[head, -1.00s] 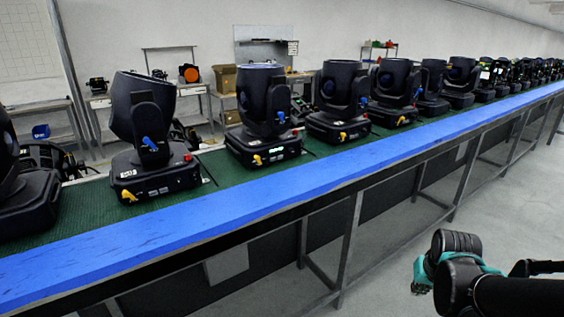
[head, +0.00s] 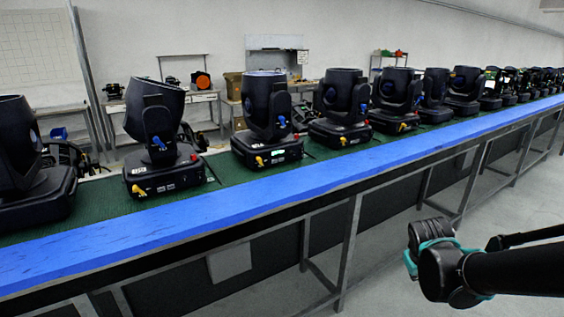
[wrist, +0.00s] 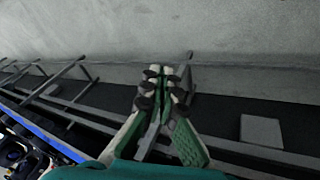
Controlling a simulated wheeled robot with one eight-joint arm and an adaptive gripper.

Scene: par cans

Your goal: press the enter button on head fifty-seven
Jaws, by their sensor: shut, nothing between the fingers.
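Several black moving heads stand in a row on the bench. The nearer ones are a head at the left edge (head: 30,195), a tilted-back head (head: 160,170), a head with a blue clamp (head: 268,145) and one to its right (head: 342,125). Each base has a front panel, and some show a small white label too small to read. I cannot tell which is fifty-seven, and no enter button can be made out. My gripper (wrist: 160,72) is shut and empty in the wrist view, over the bench's frame, away from the heads. In the head view my arm is at lower right.
The long bench has a green top and a blue front edge (head: 230,208), with metal legs (head: 350,250) below. Grey floor (head: 400,240) is open in front of it. Work tables (head: 205,96) stand behind, near the wall.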

